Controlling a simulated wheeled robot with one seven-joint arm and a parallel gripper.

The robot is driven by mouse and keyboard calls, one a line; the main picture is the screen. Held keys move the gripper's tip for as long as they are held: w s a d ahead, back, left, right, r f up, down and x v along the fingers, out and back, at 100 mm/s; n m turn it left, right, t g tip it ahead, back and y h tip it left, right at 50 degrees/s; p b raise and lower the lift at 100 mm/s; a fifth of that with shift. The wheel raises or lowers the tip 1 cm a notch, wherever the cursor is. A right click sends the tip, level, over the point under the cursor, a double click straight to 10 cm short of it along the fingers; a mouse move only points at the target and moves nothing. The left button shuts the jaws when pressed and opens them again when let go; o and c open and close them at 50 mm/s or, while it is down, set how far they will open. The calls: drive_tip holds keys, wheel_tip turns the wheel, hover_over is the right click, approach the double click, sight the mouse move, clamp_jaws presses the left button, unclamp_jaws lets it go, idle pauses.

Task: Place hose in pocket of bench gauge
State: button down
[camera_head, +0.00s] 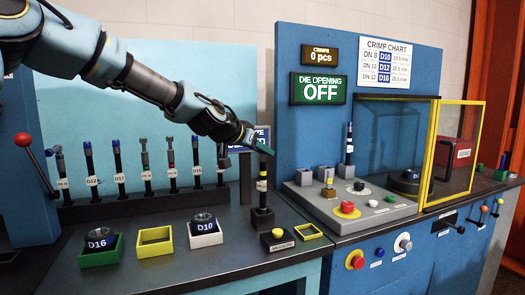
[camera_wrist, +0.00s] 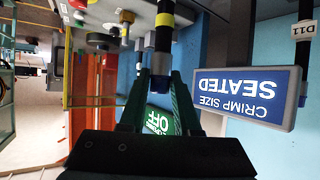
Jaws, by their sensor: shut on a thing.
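The hose (camera_head: 262,183), black with a yellow band and a pale label, stands upright with its lower end in the dark block of the bench gauge (camera_head: 263,220). My gripper (camera_head: 257,147) is at the hose's upper end. In the wrist view the green fingers of my gripper (camera_wrist: 159,88) are shut on the hose (camera_wrist: 163,38), one on each side. The gauge's display (camera_wrist: 247,95) reads "CRIMP SIZE SEATED", upside down in that view. The display is mostly hidden behind my gripper in the head view. The pocket's inside is hidden.
A rack (camera_head: 130,207) of several labelled hoses stands left. In front are a green tray (camera_head: 100,255) with die D16, an empty yellow tray (camera_head: 155,242) and a white tray (camera_head: 205,238) with die D10. The crimp machine's sign (camera_head: 319,88) reads "DIE OPENING OFF"; its counter (camera_head: 321,56) reads "0 pcs".

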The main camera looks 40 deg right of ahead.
drive_tip(key=c, duration=0.6)
unclamp_jaws()
drive_tip(key=shift+r, duration=0.15)
drive_tip(key=shift+a, duration=0.2)
drive_tip(key=shift+b+v, duration=0.9)
drive_tip(key=shift+v, duration=4.9)
drive_tip(key=shift+w, duration=0.1)
